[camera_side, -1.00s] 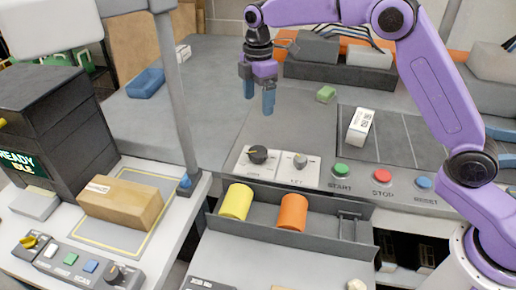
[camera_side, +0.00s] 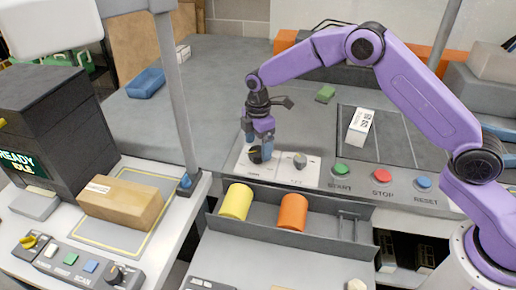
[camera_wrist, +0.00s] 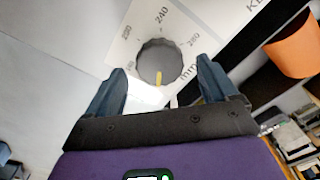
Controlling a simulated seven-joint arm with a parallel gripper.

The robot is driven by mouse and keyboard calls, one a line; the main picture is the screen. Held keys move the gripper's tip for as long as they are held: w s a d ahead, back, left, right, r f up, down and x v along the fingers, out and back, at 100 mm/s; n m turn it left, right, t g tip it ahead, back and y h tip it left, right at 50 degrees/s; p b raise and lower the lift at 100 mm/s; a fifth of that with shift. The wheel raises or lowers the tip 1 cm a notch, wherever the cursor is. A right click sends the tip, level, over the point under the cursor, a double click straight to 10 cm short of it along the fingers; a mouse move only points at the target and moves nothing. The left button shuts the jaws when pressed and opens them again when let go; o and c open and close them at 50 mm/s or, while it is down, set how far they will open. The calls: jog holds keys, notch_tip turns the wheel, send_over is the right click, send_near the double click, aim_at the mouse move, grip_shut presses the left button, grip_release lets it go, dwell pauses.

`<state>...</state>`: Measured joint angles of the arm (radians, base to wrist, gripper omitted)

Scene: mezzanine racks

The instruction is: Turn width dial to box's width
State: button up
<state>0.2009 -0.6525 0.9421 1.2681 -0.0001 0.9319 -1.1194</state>
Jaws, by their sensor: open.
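My gripper (camera_side: 256,146) is purple with blue fingers and is open, pointing down at the black width dial (camera_side: 254,156) on a white plate. In the wrist view the round dark dial (camera_wrist: 159,62) lies between and just beyond the two blue fingertips (camera_wrist: 164,75). Its yellow pointer mark faces the gripper. Numbers such as 240 and 280 are printed around it; I cannot read the set value. Contact with the dial cannot be told. The brown cardboard box (camera_side: 120,203) lies on the yellow-outlined pad at the left.
A grey key switch (camera_side: 300,160) is right of the dial. Green START (camera_side: 341,169), red STOP (camera_side: 382,175) and blue RESET (camera_side: 424,182) buttons follow. A grey post (camera_side: 176,95) stands left.

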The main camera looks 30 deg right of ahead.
jog(key=shift+f, duration=1.05)
jog(key=c, duration=1.1)
jog(key=shift+o, duration=0.2)
jog(key=shift+m, duration=0.3)
jog(key=m, duration=1.1)
